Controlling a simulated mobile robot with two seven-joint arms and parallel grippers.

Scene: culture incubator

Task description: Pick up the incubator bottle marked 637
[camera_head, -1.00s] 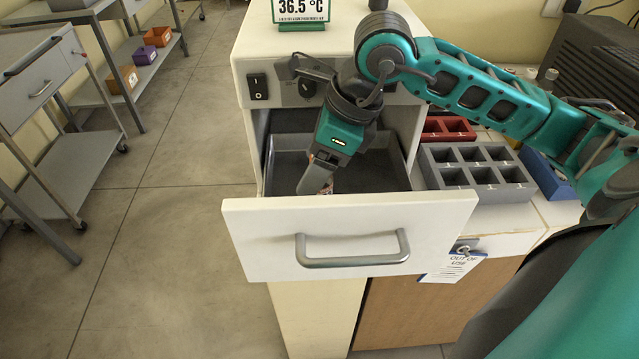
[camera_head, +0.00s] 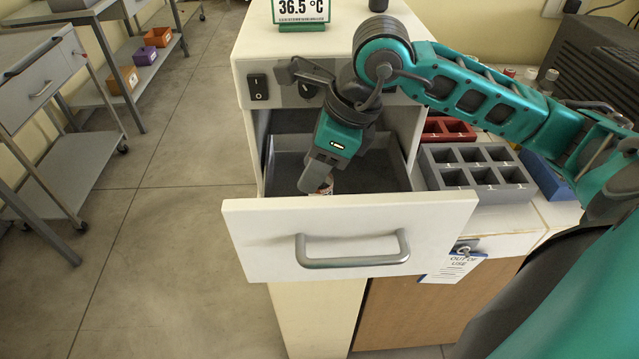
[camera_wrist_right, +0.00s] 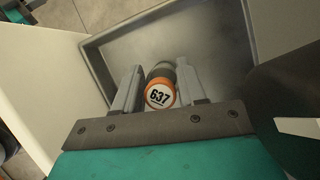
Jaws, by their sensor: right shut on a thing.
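The bottle marked 637 (camera_wrist_right: 160,94) has an orange-rimmed cap with a white label in the right wrist view. It stands between the two fingers of my right gripper (camera_wrist_right: 160,88), which is shut on it. In the head view my right gripper (camera_head: 318,180) reaches down into the open incubator drawer (camera_head: 350,237), and only a small part of the bottle (camera_head: 325,188) shows beside the fingers. The bottle's lower part is hidden. My left gripper is not in view.
The incubator display (camera_head: 301,11) reads 36.5 °C. A grey rack (camera_head: 478,172) with empty compartments, a red rack (camera_head: 447,129) and a blue block (camera_head: 546,174) are on the counter at right. An "OUT OF USE" tag (camera_head: 453,266) hangs beside the drawer. Open floor lies left.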

